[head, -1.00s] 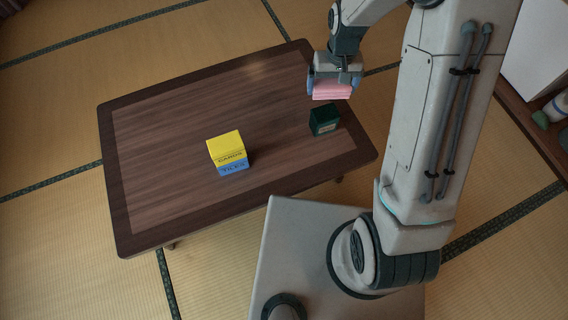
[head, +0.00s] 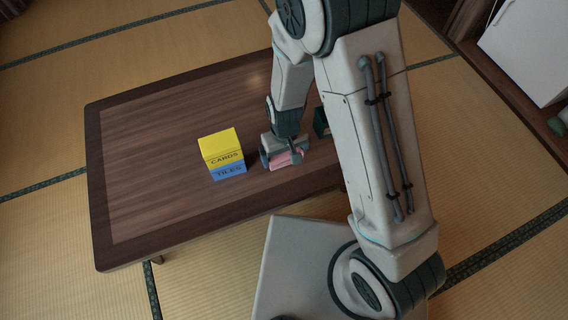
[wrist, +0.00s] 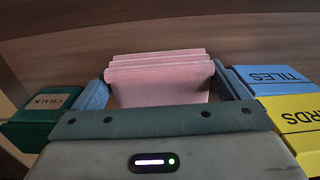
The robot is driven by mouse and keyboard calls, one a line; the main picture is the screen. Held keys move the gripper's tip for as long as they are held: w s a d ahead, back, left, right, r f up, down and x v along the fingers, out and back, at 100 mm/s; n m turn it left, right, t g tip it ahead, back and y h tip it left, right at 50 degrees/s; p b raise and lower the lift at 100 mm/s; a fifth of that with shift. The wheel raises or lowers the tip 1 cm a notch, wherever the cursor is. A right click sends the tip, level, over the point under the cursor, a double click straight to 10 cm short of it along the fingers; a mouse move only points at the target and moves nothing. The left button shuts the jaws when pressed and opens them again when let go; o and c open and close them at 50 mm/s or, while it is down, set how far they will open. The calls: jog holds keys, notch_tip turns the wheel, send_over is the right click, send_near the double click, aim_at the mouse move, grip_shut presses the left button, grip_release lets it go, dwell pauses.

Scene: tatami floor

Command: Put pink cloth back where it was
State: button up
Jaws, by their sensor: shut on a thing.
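The pink cloth (head: 286,158) is folded and held between the fingers of my gripper (head: 283,160), low over the right part of the low table, just right of the yellow and blue boxes. In the wrist view the pink cloth (wrist: 160,78) shows as several folded layers between the two blue fingers of my gripper (wrist: 159,92). The gripper is shut on it. I cannot tell whether the cloth touches the tabletop.
The table's left half is clear.

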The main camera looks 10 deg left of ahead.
aim_at(285, 162)
notch_tip(285, 162, down, 5)
jog(key=shift+r+b, duration=0.1)
jog(key=shift+b, duration=0.8)
jog(key=shift+r, duration=0.1)
jog(key=o, duration=0.6)
jog(key=shift+f, duration=0.2)
jog(key=shift+o, duration=0.3)
jog(key=shift+r, duration=0.1)
